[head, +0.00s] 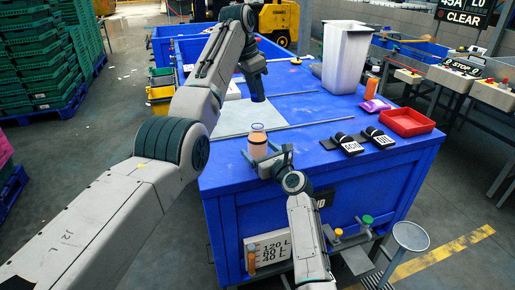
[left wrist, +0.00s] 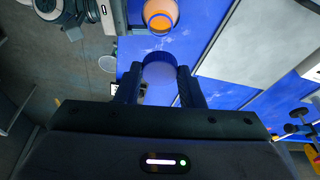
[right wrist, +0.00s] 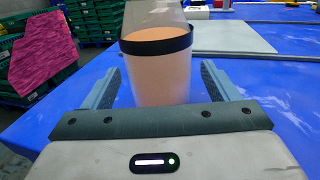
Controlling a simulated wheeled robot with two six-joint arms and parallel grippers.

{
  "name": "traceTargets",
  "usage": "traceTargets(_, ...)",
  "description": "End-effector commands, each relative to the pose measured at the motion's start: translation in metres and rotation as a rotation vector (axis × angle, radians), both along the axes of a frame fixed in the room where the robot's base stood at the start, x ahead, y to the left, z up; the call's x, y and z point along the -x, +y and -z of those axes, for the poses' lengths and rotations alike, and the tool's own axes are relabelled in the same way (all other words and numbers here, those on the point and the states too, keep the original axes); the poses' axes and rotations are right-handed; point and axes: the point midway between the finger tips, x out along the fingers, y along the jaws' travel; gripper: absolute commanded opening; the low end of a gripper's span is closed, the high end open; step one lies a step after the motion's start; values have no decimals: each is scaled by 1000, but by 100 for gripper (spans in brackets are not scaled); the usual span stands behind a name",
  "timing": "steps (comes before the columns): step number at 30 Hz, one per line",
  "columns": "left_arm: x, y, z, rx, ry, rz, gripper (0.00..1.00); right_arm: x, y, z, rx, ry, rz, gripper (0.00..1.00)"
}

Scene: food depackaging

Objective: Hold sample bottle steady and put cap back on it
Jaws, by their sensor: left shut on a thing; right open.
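The sample bottle (head: 258,143) stands upright near the front left corner of the blue table. It is pale orange with a dark ring, and clear above the ring in the right wrist view (right wrist: 159,78). My right gripper (head: 272,160) is open, with its fingers on either side of the bottle and gaps showing. My left gripper (head: 258,98) points down above and behind the bottle. It is shut on the dark blue cap (left wrist: 160,64), which shows between its fingers in the left wrist view. The open bottle top (left wrist: 160,16) shows beyond the cap, apart from it.
The blue table (head: 225,180) bears a grey plate (head: 236,118) and a metal rail (head: 305,127) behind the bottle. A white bin (head: 343,58), an orange bottle (head: 372,86), a pink packet (head: 376,106), a red tray (head: 407,122) and dark labelled blocks (head: 349,146) stand to the right.

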Motion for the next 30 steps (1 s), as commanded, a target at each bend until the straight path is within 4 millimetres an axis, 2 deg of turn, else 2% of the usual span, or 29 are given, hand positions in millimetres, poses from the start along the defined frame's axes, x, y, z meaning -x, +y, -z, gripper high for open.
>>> traceTargets(6, 0, 0, 0, 0, 0, 0, 14, -13, 8, -1, -1, 0, 0, 81)
traceTargets(16, 0, 0, 0, 0, 0, 0, 14, -15, 9, 0, 0, 0, 0, 81)
traceTargets(26, 0, 0, 0, 0, 0, 0, 14, -15, 9, 0, 0, 0, 1, 16)
traceTargets(30, 0, 0, 6, 0, 2, 1, 14, -14, 9, 0, 0, 0, 1, 14)
